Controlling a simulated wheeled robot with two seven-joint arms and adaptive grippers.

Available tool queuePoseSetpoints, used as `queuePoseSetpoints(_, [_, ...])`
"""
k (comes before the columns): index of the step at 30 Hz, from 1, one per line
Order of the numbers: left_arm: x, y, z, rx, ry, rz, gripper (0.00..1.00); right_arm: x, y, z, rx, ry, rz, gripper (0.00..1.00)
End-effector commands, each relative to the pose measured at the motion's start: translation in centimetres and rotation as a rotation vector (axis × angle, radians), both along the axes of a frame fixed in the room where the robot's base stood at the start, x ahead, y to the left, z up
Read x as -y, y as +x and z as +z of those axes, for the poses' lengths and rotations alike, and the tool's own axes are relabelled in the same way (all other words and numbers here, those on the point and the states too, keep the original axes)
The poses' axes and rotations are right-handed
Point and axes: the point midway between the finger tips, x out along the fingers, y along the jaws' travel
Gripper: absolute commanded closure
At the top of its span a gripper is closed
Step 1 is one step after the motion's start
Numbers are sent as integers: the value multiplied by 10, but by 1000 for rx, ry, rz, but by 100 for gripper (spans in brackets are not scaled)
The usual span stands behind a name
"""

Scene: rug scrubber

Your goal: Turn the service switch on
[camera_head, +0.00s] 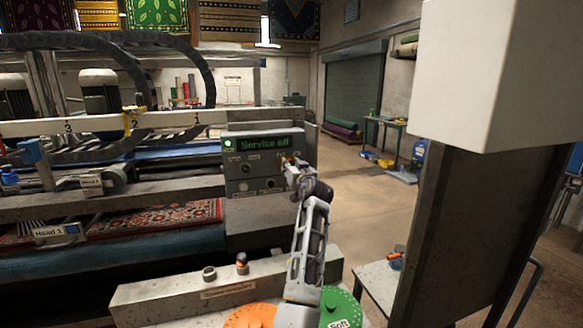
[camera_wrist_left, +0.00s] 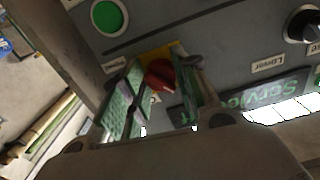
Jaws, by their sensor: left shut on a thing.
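The service switch is a red rotary knob (camera_wrist_left: 160,75) on a yellow plate, set in the grey control panel (camera_head: 236,171). In the left wrist view the panel appears upside down, and the knob sits between the two fingers of my left gripper (camera_wrist_left: 160,88), which is shut on it. In the head view my left gripper (camera_head: 294,170) is at the panel's right side and hides most of the switch. The panel's green display (camera_head: 265,143) reads "Service" and a short word I cannot read surely. My right gripper is not in view.
A green button (camera_wrist_left: 110,18) and a black knob (camera_wrist_left: 303,25) are close to the switch. A grey ledge (camera_head: 160,299) with small knobs, an orange disc (camera_head: 250,316) and a green disc (camera_head: 342,303) lie below my arm. Open floor (camera_head: 350,200) lies right of the machine.

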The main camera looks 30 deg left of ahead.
Motion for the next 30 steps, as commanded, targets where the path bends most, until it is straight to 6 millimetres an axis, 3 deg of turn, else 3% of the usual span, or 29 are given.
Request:
queuePoseSetpoints(11, [0,0,3,-203,174,-1,94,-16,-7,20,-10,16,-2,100])
queuePoseSetpoints(21, [0,-1,4,-433,371,0,94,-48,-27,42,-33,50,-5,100])
queuePoseSetpoints(30, [0,-1,5,-615,529,-2,94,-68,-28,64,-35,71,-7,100])
